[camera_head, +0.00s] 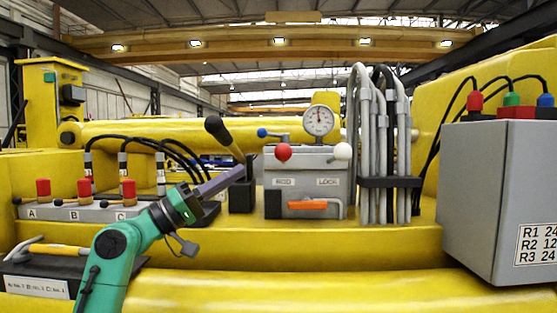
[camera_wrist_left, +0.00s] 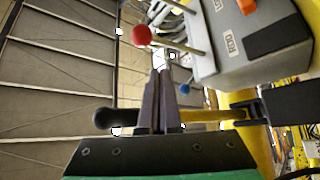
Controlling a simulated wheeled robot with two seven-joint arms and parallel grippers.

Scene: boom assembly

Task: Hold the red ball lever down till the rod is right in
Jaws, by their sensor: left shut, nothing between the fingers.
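The red ball lever (camera_head: 283,152) stands on the front of a grey valve box (camera_head: 340,185) with a label that looks like ROD on its left and LOCK on its right. The red ball also shows in the left wrist view (camera_wrist_left: 141,35), on a metal stem, beyond the fingertips. My left gripper (camera_head: 241,171) is shut and empty, left of the red ball and slightly lower, apart from it. Its closed fingers also show in the left wrist view (camera_wrist_left: 161,78). I cannot make out the rod. My right gripper is not in view.
A black-handled lever (camera_head: 214,127) with a yellow shaft stands close to my left fingers. A white ball (camera_head: 342,151), blue ball (camera_head: 262,132), gauge (camera_head: 319,121) and orange handle (camera_head: 307,206) surround the red ball. Grey hoses (camera_head: 372,140) rise to the right.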

